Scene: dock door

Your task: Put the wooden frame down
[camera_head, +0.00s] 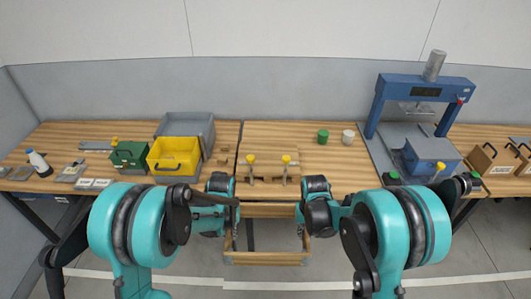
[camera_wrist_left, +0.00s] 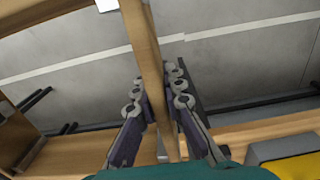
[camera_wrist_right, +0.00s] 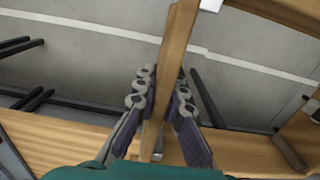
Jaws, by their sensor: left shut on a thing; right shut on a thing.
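The wooden frame (camera_head: 266,258) is a light wood rectangle with pale metal corner pieces. In the head view it hangs between my two arms, in front of the workbench edge, with the floor visible below and through it. My left gripper (camera_head: 228,231) is shut on its left side bar, which also shows in the left wrist view (camera_wrist_left: 146,50) between the fingers (camera_wrist_left: 155,95). My right gripper (camera_head: 303,229) is shut on its right side bar, seen in the right wrist view (camera_wrist_right: 173,60) between the fingers (camera_wrist_right: 162,95).
The wooden workbench (camera_head: 285,135) lies beyond the frame. On it stand a fixture with yellow-topped clamps (camera_head: 268,168), a yellow bin (camera_head: 173,158), a green box (camera_head: 128,154), a grey crate (camera_head: 190,128), a green cup (camera_head: 323,136), a white cup (camera_head: 348,137) and a blue press (camera_head: 425,100).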

